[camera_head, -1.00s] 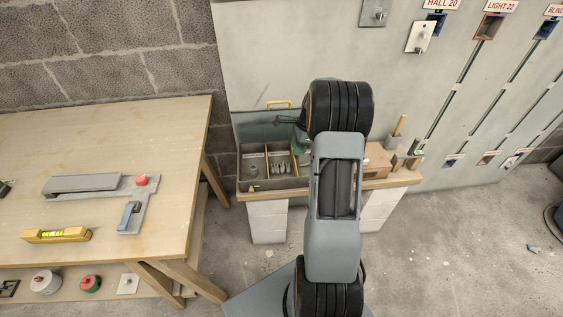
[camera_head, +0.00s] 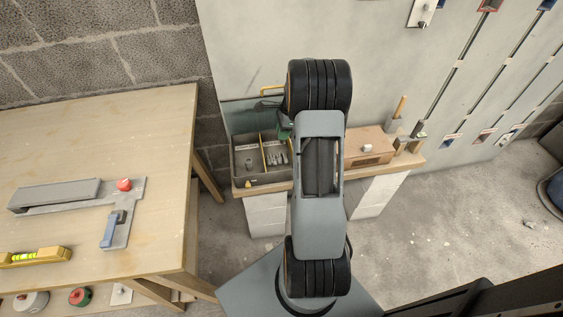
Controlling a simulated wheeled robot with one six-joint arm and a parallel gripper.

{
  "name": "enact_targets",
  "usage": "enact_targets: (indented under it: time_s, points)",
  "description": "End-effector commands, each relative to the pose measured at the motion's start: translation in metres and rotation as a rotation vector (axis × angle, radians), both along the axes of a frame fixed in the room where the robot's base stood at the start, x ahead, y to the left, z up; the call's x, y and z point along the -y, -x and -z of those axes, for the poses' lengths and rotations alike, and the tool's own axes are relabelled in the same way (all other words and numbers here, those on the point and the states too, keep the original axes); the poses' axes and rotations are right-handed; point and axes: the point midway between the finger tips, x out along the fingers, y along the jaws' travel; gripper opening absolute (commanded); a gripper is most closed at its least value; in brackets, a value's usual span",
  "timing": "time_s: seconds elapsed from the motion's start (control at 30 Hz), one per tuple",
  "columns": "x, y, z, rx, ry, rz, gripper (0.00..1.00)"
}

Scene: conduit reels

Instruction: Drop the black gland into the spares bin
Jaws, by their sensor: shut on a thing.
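My gripper is hidden behind my own raised arm, so neither its fingers nor anything in them shows. I cannot make out the black gland anywhere. An open grey divided box (camera_head: 263,181) with yellow dividers stands on the low plank shelf, left of my arm. I cannot tell whether one of these compartments is the spares bin. My arm covers the box's right side.
A wooden block or box (camera_head: 371,155) with a small white piece on top sits right of my arm on the plank shelf (camera_head: 408,167). A workbench (camera_head: 150,120) with a spirit level (camera_head: 35,257) fills the left.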

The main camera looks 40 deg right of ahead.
Motion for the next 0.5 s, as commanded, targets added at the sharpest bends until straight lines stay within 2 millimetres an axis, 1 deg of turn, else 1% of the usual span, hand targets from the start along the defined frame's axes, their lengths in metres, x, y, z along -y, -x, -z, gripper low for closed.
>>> enact_targets:
  time_s: [0.03, 0.1, 0.2, 0.43, 0.47, 0.5]
  points:
    - [-0.0006, -0.0002, 0.01, -0.001, 0.0, -0.001, 0.0]
    - [-0.0009, -0.0004, 0.0143, 0.0, 0.0, -0.002, 0.0]
    - [-0.0014, -0.0007, 0.0169, 0.001, 0.0, -0.003, 0.0]
    - [-0.0019, -0.0009, 0.0161, 0.0, 0.0, -0.004, 0.0]
    - [-0.0019, -0.0009, 0.0161, 0.0, 0.0, -0.004, 0.26]
    - [-0.002, -0.0011, 0.016, 0.0, 0.0, -0.004, 0.3]
